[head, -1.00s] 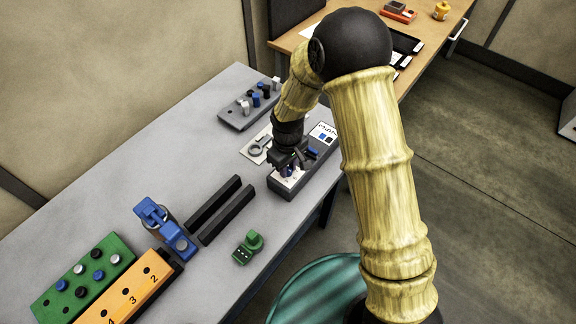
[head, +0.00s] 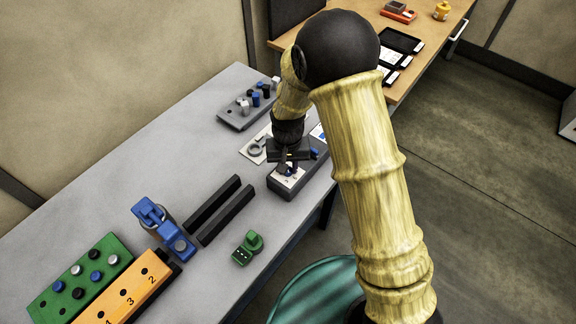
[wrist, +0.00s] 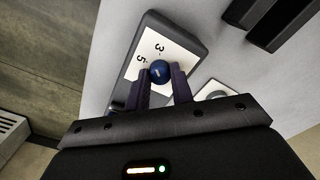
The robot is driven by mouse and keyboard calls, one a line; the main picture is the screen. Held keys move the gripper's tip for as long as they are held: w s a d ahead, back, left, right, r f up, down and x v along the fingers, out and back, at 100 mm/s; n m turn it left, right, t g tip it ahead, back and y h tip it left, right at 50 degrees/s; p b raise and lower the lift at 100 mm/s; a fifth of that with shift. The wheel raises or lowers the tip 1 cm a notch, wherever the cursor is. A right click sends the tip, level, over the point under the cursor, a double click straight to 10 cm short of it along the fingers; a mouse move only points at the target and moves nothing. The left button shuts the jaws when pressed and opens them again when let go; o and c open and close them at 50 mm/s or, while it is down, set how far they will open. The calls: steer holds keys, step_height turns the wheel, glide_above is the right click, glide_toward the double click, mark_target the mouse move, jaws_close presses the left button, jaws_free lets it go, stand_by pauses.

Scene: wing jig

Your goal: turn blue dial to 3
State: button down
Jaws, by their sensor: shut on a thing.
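The blue dial (wrist: 159,71) is a round knob with a pale pointer line, on a white label printed with 3 and 5 on a dark grey box. The box (head: 290,189) shows in the head view near the table's right edge. My gripper (wrist: 160,78) is shut on the blue dial, one finger on each side. The pointer line is short, and I cannot tell which number it is set at. In the head view my gripper (head: 288,168) hides most of the dial.
A grey block with several knobs (head: 240,118) stands behind. Two black rails (head: 220,210), a blue clamp (head: 165,228), a small green part (head: 247,248), and green (head: 50,290) and orange (head: 125,300) blocks lie nearer. Bare table lies left of the rails.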

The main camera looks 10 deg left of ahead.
steer(key=shift+r+m, duration=0.1)
steer(key=shift+m, duration=1.5)
steer(key=c, duration=1.2)
jaws_free()
step_height(320, 180, up, 17)
steer(key=b, duration=0.1)
steer(key=shift+r, duration=0.15)
